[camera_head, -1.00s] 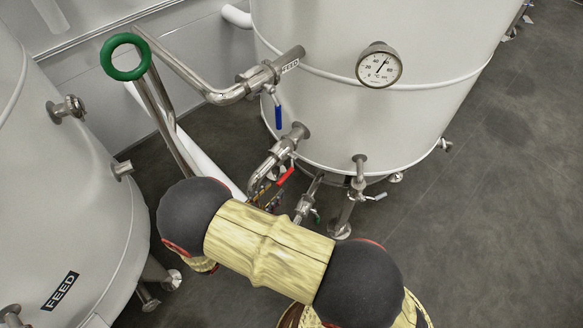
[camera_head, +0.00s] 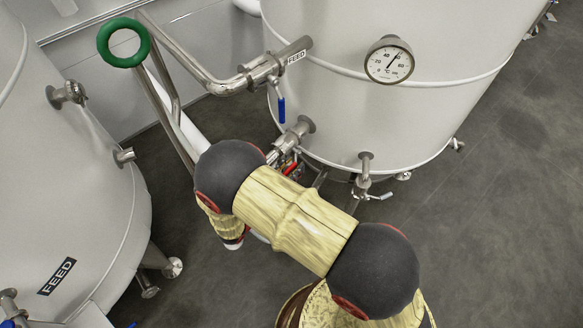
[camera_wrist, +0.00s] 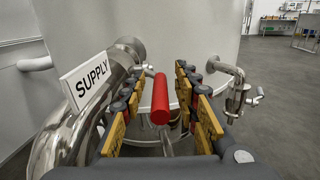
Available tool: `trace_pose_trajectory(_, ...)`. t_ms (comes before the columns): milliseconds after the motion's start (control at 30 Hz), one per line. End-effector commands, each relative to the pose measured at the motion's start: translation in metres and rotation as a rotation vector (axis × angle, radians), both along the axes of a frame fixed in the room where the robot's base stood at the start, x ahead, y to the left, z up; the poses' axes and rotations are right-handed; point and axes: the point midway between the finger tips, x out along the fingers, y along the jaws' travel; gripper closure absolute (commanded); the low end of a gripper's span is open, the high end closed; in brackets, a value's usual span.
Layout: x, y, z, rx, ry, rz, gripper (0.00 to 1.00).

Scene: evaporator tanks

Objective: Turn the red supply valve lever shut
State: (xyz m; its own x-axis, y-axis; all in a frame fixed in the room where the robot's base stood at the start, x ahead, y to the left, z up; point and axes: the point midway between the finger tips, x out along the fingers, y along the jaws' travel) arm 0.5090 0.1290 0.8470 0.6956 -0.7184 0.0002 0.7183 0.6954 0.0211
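The red supply valve lever (camera_wrist: 160,100) shows in the wrist view, its red end facing the camera between the two fingers of my gripper (camera_wrist: 159,107). The fingers are apart, with a gap on each side of the lever. A white SUPPLY sign (camera_wrist: 86,82) is on the steel pipe (camera_wrist: 70,135) to the left. In the head view a small part of the red lever (camera_head: 290,168) shows below the pipe stub on the tank. My arm hides the gripper and most of the valve there.
A blue-handled feed valve (camera_head: 281,108) hangs above on the tank (camera_head: 350,120) with a dial gauge (camera_head: 389,61). A small drain valve (camera_head: 364,183) sits to the right; it also shows in the wrist view (camera_wrist: 238,95). A green ring (camera_head: 124,42) tops a steel post.

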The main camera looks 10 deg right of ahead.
Motion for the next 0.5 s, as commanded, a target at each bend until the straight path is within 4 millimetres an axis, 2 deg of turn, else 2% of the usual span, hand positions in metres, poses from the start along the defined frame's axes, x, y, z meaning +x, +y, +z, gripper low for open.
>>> trace_pose_trajectory(267,0.0013,-0.0014,0.0002,0.000,0.000,0.000,0.69)
trace_pose_trajectory(500,0.0012,-0.0014,0.0001,0.000,0.000,0.000,0.82)
